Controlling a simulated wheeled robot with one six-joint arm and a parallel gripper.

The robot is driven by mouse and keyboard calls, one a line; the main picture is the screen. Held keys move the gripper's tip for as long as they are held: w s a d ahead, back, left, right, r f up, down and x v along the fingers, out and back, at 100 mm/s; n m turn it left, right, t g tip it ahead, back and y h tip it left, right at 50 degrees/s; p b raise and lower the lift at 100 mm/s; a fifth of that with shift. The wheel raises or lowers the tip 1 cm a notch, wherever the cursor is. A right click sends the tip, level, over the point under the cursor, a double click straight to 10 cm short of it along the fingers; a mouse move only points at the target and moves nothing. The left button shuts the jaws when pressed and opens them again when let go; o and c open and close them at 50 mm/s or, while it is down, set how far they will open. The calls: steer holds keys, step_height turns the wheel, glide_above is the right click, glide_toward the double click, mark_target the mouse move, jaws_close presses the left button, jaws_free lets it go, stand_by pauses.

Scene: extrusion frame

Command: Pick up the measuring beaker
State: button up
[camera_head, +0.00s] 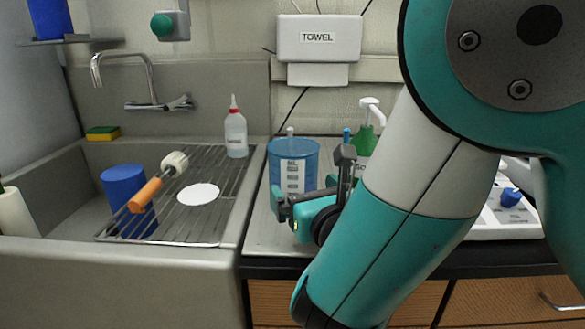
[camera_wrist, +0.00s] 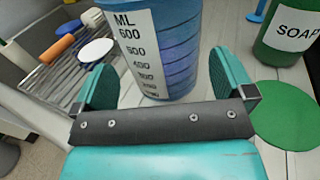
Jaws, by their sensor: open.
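The measuring beaker (camera_head: 308,155) is a blue, upright cylinder with a white scale strip, standing on the counter right of the sink. In the wrist view the beaker (camera_wrist: 180,55) fills the upper middle, with its "ML 600" scale facing me and its top cut off. My gripper (camera_head: 312,182) is at the beaker's near side, with its jaws open. In the wrist view the teal fingers (camera_wrist: 165,68) flank the beaker's lower part, a visible gap on each side. I cannot tell how far they reach around it.
A green soap bottle (camera_wrist: 290,32) and a green disc (camera_wrist: 285,115) are to the right. The sink's drying rack (camera_head: 180,225) holds a brush (camera_head: 158,182) and a white disc (camera_head: 199,193). A squeeze bottle (camera_head: 236,132) stands behind. A white device (camera_head: 510,213) sits right of my arm.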

steer(key=p+x, duration=0.3)
steer(key=x, duration=0.1)
steer(key=shift+w+r+p, duration=0.15)
steer(key=shift+r+p, duration=0.05)
steer(key=shift+p, duration=0.2)
steer(key=shift+w+a+f, duration=0.25)
steer(key=shift+w+f, duration=0.05)
steer(key=shift+w, duration=0.2)
steer(key=c, duration=0.7)
steer(key=shift+r, duration=0.15)
step_height(320, 180, up, 20)
steer(key=p, duration=0.9)
steer(key=shift+p, duration=0.4)
